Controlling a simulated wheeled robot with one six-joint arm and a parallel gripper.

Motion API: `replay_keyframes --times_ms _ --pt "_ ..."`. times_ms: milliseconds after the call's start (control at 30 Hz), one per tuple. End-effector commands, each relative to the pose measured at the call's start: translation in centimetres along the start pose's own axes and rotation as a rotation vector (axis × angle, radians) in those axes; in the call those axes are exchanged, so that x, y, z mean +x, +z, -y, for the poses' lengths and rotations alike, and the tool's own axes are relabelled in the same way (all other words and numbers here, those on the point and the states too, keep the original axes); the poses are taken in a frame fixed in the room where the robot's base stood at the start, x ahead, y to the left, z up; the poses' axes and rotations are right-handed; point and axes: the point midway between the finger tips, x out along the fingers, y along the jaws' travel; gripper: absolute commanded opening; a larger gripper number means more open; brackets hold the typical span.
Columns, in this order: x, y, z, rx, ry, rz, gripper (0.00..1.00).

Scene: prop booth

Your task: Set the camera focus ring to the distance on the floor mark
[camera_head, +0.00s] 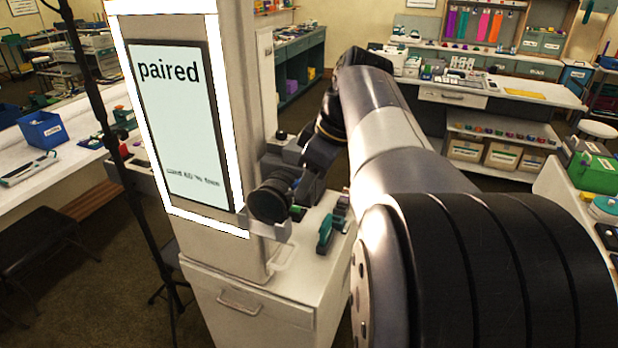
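My arm reaches from the right foreground over to the white cabinet (255,293). Its far end is a cluster of dark and grey parts beside a tall pillar. My gripper (296,208) is somewhere in this cluster; its fingers are not clear, and I cannot tell whether it touches anything. A dark round part faces me there, and I cannot tell whether it is a lens or an arm joint. I cannot make out a camera, a focus ring or a floor mark with a distance.
A lit screen (183,120) on the pillar reads "paired"; its lower line is illegible. A teal item (327,236) lies on the cabinet top. A black stand pole (104,116) stands left. A blue bin (42,130) sits on the left bench. Shelves and benches line the back.

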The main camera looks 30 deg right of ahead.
Motion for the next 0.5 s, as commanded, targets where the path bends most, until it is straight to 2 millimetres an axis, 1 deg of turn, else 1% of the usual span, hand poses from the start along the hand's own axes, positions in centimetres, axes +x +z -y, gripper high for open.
replay_keyframes --times_ms 100,300,500 --pt "0.33 0.01 0.03 0.0 -0.001 0.001 0.36" --pt "0.34 0.01 0.02 0.0 0.0 0.0 0.36" --pt "0.32 0.01 0.01 0.0 0.0 0.0 0.2"
